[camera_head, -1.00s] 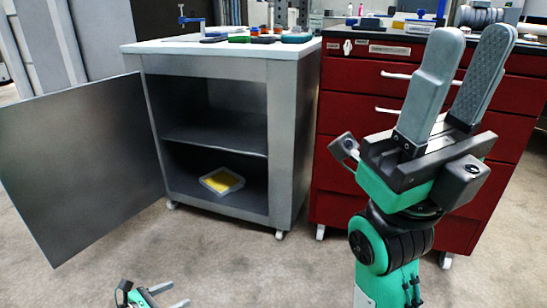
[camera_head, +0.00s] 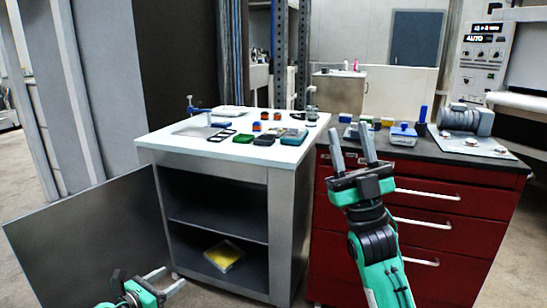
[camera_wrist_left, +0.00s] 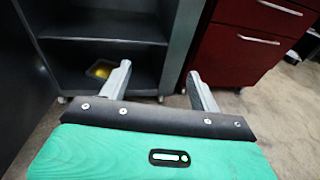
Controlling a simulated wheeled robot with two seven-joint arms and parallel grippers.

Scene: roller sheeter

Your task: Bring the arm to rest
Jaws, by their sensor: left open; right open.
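My left gripper (camera_head: 174,278) is low at the left in the head view, in front of the open cabinet, open and empty. In the left wrist view (camera_wrist_left: 159,72) its two fingers are spread, with nothing between them. My right gripper (camera_head: 352,132) stands upright in front of the red drawer unit, its fingers pointing up, apart and empty. Neither gripper is seen holding anything.
The grey cabinet's door (camera_head: 90,240) stands open at the left. A tray with yellow contents (camera_head: 224,254) lies on its lower shelf. Small items cover its white top (camera_head: 190,142). The red drawer unit (camera_head: 450,205) carries several objects and a machine (camera_head: 465,119).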

